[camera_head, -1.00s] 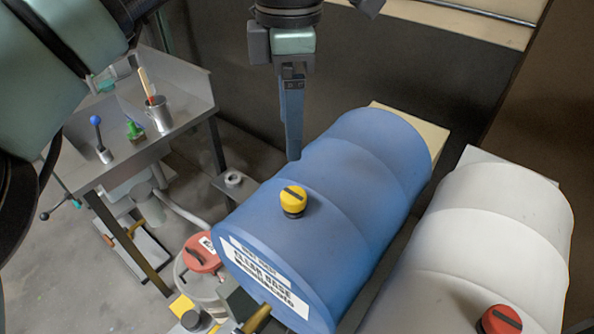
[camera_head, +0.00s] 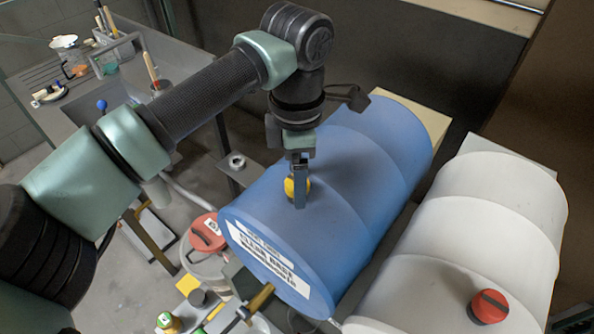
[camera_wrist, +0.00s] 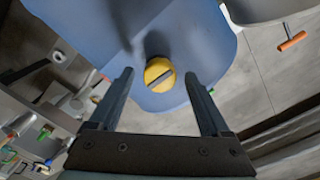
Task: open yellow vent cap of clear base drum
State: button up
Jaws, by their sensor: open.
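The clear base drum is the blue drum (camera_head: 345,165) lying on its side, with a white label on its front end. Its yellow vent cap (camera_head: 290,187) sits on the upper side near the labelled end, partly hidden by my gripper in the head view. My gripper (camera_head: 300,200) points down at the cap. In the wrist view the round yellow cap (camera_wrist: 159,74), with a dark slot across it, lies between and slightly beyond the tips of my open gripper (camera_wrist: 162,80). The fingers stand apart on either side, and I see no contact with the cap.
A white drum (camera_head: 490,220) with a red cap (camera_head: 489,306) lies to the right. A red-lidded container (camera_head: 207,232) and a brass tap (camera_head: 258,301) are near the blue drum's front end. A metal workbench (camera_head: 165,100) with tools stands at the left.

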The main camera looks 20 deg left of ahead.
grip_shut()
dwell(0.3)
jog(key=shift+n, duration=0.3)
jog(key=n+b, duration=0.2)
jog(key=shift+f+n, duration=0.1)
jog(key=shift+n, duration=0.3)
jog(key=n+b, duration=0.2)
jog(key=n, duration=0.3)
jog(key=shift+n+b, duration=0.3)
jog(key=shift+b, duration=0.1)
jog(key=n+b, duration=0.1)
jog(key=n, duration=0.3)
jog(key=shift+b, duration=0.35)
jog(key=shift+n+b, duration=0.75)
jog(key=shift+n, duration=1.65)
